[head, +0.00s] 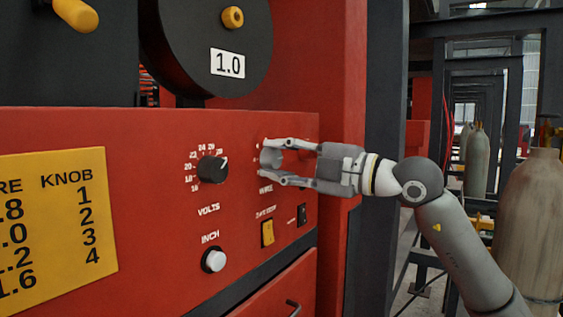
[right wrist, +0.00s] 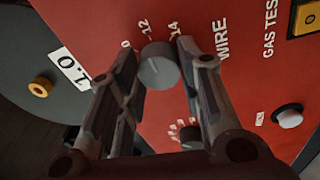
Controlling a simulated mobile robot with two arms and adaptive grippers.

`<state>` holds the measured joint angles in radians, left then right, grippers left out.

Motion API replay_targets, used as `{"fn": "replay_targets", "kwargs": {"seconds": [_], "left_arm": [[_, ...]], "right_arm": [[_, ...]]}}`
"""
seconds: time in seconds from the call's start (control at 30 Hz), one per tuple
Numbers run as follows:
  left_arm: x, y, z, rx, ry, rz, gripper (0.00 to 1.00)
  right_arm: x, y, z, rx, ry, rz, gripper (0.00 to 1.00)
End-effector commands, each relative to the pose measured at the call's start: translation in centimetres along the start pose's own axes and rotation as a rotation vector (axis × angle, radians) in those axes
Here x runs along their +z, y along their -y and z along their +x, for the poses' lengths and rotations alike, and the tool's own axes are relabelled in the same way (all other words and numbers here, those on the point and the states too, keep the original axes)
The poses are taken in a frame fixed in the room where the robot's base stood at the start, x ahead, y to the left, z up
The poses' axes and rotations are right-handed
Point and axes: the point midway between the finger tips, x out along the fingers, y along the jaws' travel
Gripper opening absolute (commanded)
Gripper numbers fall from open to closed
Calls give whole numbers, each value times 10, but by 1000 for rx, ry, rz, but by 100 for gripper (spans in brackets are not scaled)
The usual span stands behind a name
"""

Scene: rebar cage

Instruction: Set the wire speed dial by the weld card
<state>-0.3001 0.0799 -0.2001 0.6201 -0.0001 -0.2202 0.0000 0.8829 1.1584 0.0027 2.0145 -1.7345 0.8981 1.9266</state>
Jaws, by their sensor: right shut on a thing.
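The grey wire dial (head: 270,159) is on the red welder panel, above the WIRE label. My right gripper (head: 272,161) reaches in from the right and is shut on this dial, a finger on each side. The right wrist view shows the round dial (right wrist: 159,68) between the fingertips, with printed scale numbers beside it. Its pointer mark cannot be made out. The yellow weld card (head: 60,222) at the left lists wire sizes against KNOB 1 to 4; its left edge is cut off. The spool label (head: 228,64) reads 1.0. My left gripper is not in view.
The black VOLTS dial (head: 212,169) is left of the wire dial. Below are the white INCH button (head: 214,260), a yellow gas test switch (head: 267,232) and a small black switch (head: 302,214). Gas cylinders (head: 530,215) stand at the right, beyond my arm.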

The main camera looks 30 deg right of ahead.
Motion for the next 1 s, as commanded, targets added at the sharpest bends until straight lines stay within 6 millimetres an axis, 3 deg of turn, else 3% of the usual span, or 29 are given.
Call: {"fn": "replay_targets", "kwargs": {"seconds": [0.57, 0.6, 0.73, 1.0], "left_arm": [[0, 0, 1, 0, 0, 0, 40], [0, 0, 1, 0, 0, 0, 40], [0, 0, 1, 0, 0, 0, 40], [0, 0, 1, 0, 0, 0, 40]], "right_arm": [[0, 2, 1, -3, 1, 35, 10], [0, 2, 1, -3, 1, 35, 36], [0, 2, 0, -2, 1, 35, 53], [0, 1, 0, 1, 1, 34, 56]]}}
